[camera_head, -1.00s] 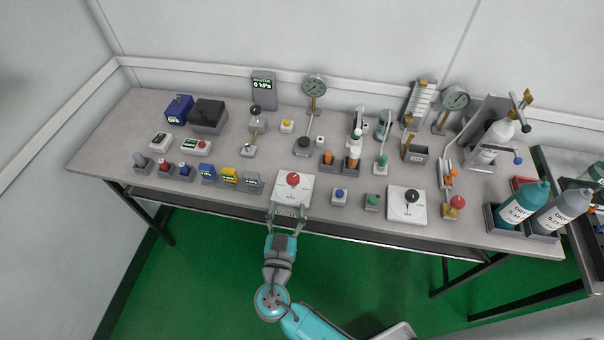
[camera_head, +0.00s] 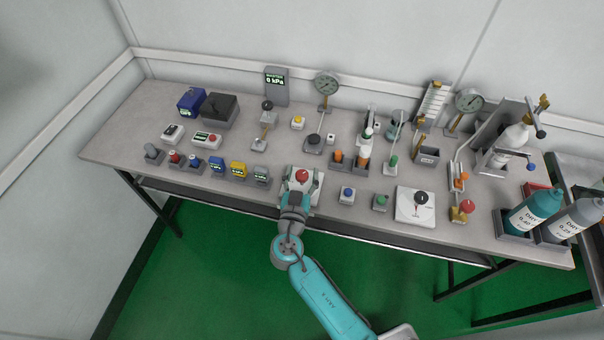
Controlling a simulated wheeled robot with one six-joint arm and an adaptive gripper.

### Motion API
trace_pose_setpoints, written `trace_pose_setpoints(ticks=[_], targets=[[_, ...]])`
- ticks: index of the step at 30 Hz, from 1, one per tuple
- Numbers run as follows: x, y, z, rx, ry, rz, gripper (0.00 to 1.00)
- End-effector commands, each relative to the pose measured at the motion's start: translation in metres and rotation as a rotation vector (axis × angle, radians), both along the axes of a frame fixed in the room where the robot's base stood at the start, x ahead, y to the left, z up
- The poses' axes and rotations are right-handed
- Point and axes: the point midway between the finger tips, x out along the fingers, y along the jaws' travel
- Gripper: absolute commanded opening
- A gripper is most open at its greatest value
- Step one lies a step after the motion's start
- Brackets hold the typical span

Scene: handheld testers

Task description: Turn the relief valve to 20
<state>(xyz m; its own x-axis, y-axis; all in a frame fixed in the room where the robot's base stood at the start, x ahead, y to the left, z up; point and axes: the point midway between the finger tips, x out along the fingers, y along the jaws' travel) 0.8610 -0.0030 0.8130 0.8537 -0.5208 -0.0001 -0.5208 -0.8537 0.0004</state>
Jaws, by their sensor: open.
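A red knob (camera_head: 302,175) sits on a white square plate (camera_head: 313,201) near the table's front edge, with a dial mark too small to read. A second white plate (camera_head: 404,212) to the right carries a black knob (camera_head: 421,197). I cannot read either label, so which one is the relief valve is not clear. My gripper (camera_head: 301,183) is open over the red-knob plate, its fingers to either side of the red knob. Whether they touch it I cannot tell. The gripper hides the front part of that plate.
A blue button (camera_head: 347,195) and a green button (camera_head: 380,202) stand between the plates. Small meters (camera_head: 239,170) stand to the left. A grey display (camera_head: 275,84) at the back reads 0 kPa, beside a round gauge (camera_head: 327,83). Bottles (camera_head: 537,205) stand at the right.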

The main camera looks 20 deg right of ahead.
Motion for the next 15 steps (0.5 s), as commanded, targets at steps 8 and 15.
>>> trace_pose_setpoints(ticks=[8, 15], targets=[[-0.0002, 0.0001, 0.0, 0.0, 0.0, 0.0, 0.24], [-0.0002, -0.0002, -0.0001, 0.0, 0.0, 0.005, 0.03]])
